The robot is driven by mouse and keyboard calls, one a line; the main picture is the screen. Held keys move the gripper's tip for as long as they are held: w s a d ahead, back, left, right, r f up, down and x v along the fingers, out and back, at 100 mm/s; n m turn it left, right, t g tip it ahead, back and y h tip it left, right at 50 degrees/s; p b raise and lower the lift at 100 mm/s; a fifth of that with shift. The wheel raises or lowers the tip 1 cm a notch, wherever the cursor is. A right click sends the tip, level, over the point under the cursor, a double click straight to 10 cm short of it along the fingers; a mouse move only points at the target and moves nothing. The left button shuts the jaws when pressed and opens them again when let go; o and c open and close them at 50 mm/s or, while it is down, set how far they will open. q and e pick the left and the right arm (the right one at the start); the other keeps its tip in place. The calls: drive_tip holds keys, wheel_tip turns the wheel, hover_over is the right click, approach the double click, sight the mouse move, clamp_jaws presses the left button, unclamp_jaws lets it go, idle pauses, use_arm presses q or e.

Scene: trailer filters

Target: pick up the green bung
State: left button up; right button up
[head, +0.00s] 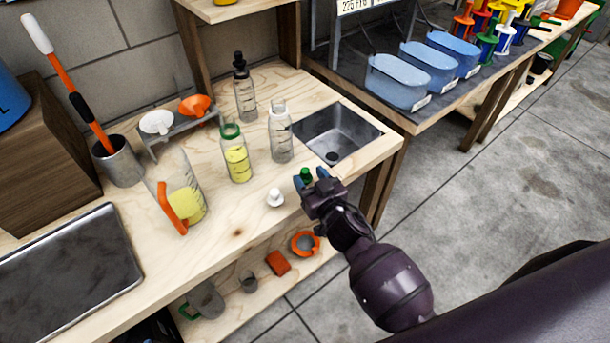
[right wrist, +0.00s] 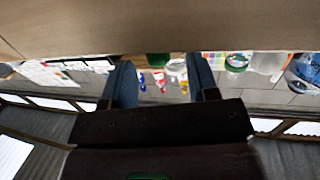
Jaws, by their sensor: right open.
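The small green bung (head: 306,173) stands on the wooden bench top near the front right, just in front of the sink. My right gripper (head: 311,181) is at bench height with its blue fingertips close to the bung, partly hiding it. In the right wrist view the gripper (right wrist: 160,76) is open, and the green bung (right wrist: 158,59) shows in the gap between the two fingers, farther out near the bench surface. I cannot tell whether a finger touches it. My left gripper is not in view.
A white bung (head: 275,198) stands to the left. Behind are a clear bottle (head: 281,138), a green-collared bottle (head: 237,160) with yellow liquid and a black-topped bottle (head: 245,95). A sink (head: 345,130) lies behind the gripper. A jug (head: 188,195) stands further left.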

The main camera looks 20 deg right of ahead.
sight(307, 175)
drive_tip(key=shift+w+a+f, duration=0.1)
drive_tip(key=shift+w, duration=0.7)
drive_tip(key=shift+w+a+f, duration=0.1)
drive_tip(key=shift+w, duration=0.65)
drive_tip(key=c, duration=1)
